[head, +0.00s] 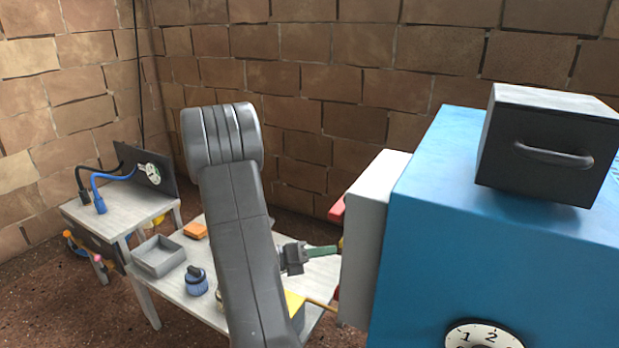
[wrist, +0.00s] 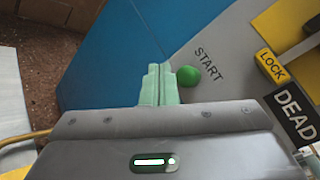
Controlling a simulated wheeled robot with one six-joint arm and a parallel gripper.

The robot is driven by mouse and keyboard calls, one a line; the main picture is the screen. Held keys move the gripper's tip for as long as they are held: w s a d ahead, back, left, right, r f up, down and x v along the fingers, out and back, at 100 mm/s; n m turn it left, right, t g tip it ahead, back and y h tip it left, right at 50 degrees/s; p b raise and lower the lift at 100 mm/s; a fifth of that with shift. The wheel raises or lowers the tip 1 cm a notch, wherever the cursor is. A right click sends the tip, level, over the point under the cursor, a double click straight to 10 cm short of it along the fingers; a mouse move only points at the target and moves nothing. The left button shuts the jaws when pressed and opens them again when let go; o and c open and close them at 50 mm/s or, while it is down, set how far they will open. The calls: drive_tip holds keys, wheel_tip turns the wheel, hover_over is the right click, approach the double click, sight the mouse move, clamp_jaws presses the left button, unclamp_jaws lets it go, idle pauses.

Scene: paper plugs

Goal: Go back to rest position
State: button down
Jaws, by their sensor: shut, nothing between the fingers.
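My gripper (head: 334,250) shows in the head view with its pale green fingers pointing right, close to the grey panel (head: 364,240) on the side of the blue machine (head: 480,260). In the wrist view my gripper (wrist: 160,70) has its two fingers together, with nothing between them. The fingertips are just left of a round green button (wrist: 188,76) beside the word START. I cannot tell whether they touch the panel.
A yellow LOCK label (wrist: 272,66) and a black DEAD label (wrist: 295,115) are on the panel. A black box (head: 550,145) sits on the machine. Brick walls stand behind.

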drive_tip(key=shift+w+a, duration=0.55)
drive_tip(key=shift+a, duration=0.25)
drive_tip(key=shift+w+a, duration=0.5)
drive_tip(key=shift+a, duration=0.3)
drive_tip(key=shift+w+a, duration=0.55)
drive_tip(key=shift+a, duration=0.25)
drive_tip(key=s+d, duration=0.3)
drive_tip(key=d, duration=0.2)
drive_tip(key=shift+s+r+p, duration=0.25)
drive_tip(key=shift+p, duration=0.05)
